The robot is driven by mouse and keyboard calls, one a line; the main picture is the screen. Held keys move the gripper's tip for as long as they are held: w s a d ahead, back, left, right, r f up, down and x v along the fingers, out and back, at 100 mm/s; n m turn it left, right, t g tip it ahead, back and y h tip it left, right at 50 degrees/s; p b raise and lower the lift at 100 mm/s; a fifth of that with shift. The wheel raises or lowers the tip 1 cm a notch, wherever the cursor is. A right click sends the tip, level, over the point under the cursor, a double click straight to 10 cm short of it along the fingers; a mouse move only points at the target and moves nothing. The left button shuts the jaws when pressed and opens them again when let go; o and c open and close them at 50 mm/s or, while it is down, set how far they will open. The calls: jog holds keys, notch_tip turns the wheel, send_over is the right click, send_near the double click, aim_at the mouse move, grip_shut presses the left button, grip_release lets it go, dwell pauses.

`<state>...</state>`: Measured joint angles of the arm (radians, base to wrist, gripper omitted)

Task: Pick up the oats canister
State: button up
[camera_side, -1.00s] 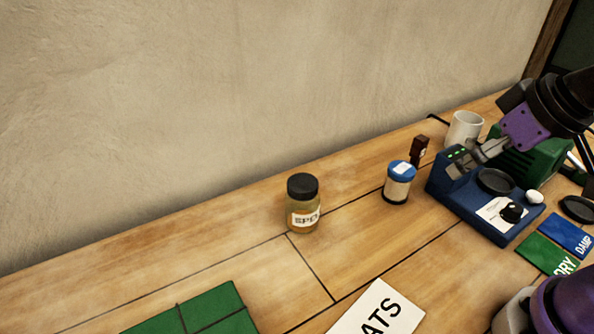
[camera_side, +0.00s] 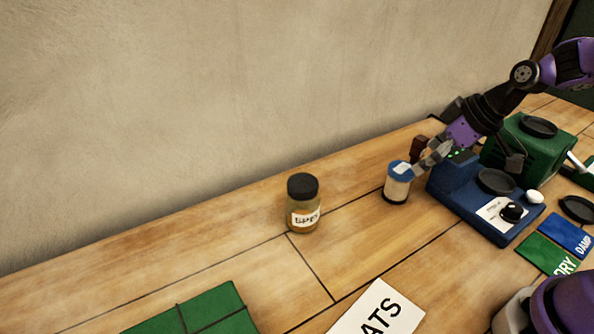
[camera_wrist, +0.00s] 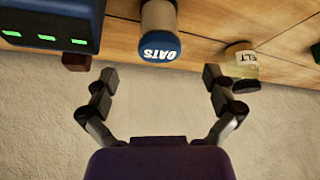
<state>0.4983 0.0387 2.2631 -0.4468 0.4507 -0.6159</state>
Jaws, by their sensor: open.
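The oats canister (camera_side: 398,185) is a small pale cylinder with a blue lid, standing upright on the wooden bench left of the blue device. In the wrist view its blue lid reads OATS (camera_wrist: 160,46), and it lies ahead of the fingers, roughly centred between them. My gripper (camera_side: 422,160) is open and empty, close to the canister's upper right side in the side view. In the wrist view the two fingers of my gripper (camera_wrist: 160,82) are spread wide apart. I cannot tell whether a finger touches the canister.
The blue device (camera_side: 484,206) with green lights stands right of the canister. A small dark brown block (camera_side: 419,146) is just behind it. A jar with a black lid (camera_side: 303,205) stands to the left. A green machine (camera_side: 535,150) is farther right. Bench between jar and canister is clear.

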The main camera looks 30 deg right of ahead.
aim_at(408, 170)
jog(key=x, duration=0.7)
jog(key=shift+w+f, duration=0.15)
jog(key=shift+f, duration=0.25)
jog(key=c, duration=1.4)
